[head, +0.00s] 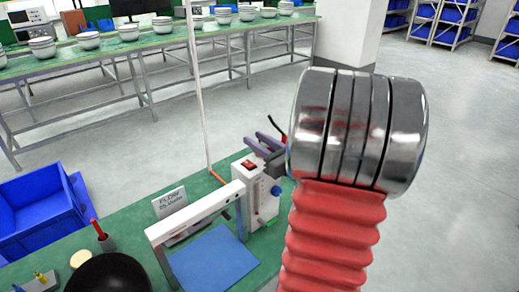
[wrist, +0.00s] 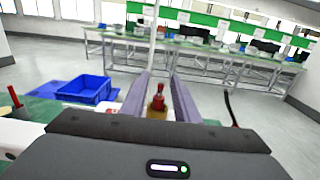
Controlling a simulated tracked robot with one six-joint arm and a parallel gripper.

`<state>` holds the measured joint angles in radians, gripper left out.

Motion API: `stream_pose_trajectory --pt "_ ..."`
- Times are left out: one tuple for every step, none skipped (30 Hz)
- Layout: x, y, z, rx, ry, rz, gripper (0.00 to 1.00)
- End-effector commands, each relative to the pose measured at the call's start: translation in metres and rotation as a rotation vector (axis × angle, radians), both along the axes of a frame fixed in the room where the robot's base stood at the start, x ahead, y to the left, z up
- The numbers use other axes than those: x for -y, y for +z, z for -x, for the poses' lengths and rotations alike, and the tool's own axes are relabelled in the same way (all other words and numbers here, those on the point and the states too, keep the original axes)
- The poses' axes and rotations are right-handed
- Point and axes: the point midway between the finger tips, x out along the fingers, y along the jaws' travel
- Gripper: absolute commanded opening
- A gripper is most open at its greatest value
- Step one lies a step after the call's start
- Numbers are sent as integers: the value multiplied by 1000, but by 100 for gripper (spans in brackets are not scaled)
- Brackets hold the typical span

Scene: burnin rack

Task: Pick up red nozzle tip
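The red nozzle tip (wrist: 158,102) shows in the wrist view as a small red piece with a thin upright point, in front of a yellowish body. It appears between the two purple-grey fingers of my gripper (wrist: 160,88). The fingers stand apart, with a narrow gap on each side of the tip. I cannot tell how far beyond the fingertips it is. In the head view my gripper (head: 265,145) is partly hidden by my arm, above a white device with a red switch (head: 251,164). I cannot make out the nozzle tip there.
A white frame (head: 195,212) and a blue mat (head: 213,262) are on the green bench beside the device. A sign (head: 171,202), a black bowl (head: 108,273) and a red-handled tool (head: 97,229) are to the left. A blue bin (head: 38,213) stands beyond.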

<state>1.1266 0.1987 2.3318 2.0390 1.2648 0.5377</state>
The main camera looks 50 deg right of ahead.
Motion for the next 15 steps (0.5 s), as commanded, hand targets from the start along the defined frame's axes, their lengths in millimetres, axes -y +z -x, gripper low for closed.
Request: stream_pose_trajectory --pt "0 0 -8 0 4 1 28" --pt "1 0 -12 -1 3 0 28" --pt "1 -1 -17 -1 3 0 28" --pt "2 0 -20 -1 3 0 28" --pt "2 0 -23 0 3 1 28" --pt "3 0 -26 0 2 0 28" --pt "3 0 -28 0 1 0 28" --pt "3 0 -29 0 1 0 28" --pt "3 0 -31 0 0 0 28" --pt "4 0 -31 -1 0 0 28" --pt "4 0 -31 -1 0 0 28" --pt "4 0 -31 -1 0 0 28" --pt "4 0 -31 -1 -1 0 28" --pt "4 0 -31 -1 -1 0 28" --pt "4 0 -31 0 -1 0 28"
